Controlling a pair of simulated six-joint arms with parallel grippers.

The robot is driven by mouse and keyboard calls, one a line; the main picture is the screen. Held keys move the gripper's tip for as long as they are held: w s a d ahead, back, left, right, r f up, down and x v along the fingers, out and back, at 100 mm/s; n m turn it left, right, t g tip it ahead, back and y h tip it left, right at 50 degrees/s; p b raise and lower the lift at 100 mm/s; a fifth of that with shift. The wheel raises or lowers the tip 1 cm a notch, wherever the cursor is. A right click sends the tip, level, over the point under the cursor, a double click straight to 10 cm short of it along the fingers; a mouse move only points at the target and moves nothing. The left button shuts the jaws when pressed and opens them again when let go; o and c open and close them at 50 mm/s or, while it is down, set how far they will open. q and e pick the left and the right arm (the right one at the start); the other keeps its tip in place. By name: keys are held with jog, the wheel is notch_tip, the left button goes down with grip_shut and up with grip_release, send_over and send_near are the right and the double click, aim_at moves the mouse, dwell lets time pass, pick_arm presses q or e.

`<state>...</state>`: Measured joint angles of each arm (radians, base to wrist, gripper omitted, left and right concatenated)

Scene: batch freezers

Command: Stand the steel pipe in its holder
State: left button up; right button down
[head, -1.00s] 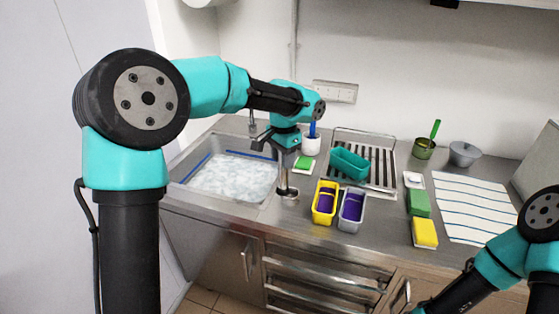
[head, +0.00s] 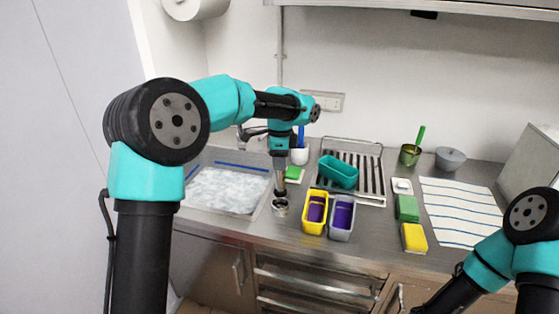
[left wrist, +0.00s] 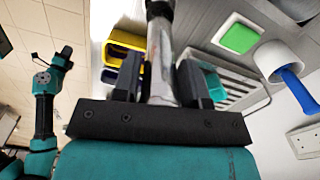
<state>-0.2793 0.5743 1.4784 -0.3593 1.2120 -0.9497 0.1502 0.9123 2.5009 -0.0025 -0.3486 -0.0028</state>
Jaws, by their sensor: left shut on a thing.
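The steel pipe (head: 280,187) is a grey upright tube at the front right of the sink. Its lower end meets or overlaps a round metal holder (head: 281,209) on the counter; I cannot tell how deep it sits. My left gripper (head: 280,165) is above the holder, shut on the pipe's upper part.
A yellow tub (head: 314,212) and a grey tub (head: 341,218) stand close right of the holder. Behind are a teal tub (head: 338,171) on a rack, a white cup (head: 300,154) and a green sponge (head: 293,174). The sink (head: 228,191) lies left.

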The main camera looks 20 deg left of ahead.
aim_at(280, 178)
pick_arm(q)
jog(key=shift+f, duration=0.15)
jog(key=shift+f, duration=3.4)
jog(key=o, duration=0.6)
jog(key=shift+c, duration=0.2)
jog(key=shift+r, duration=5.5)
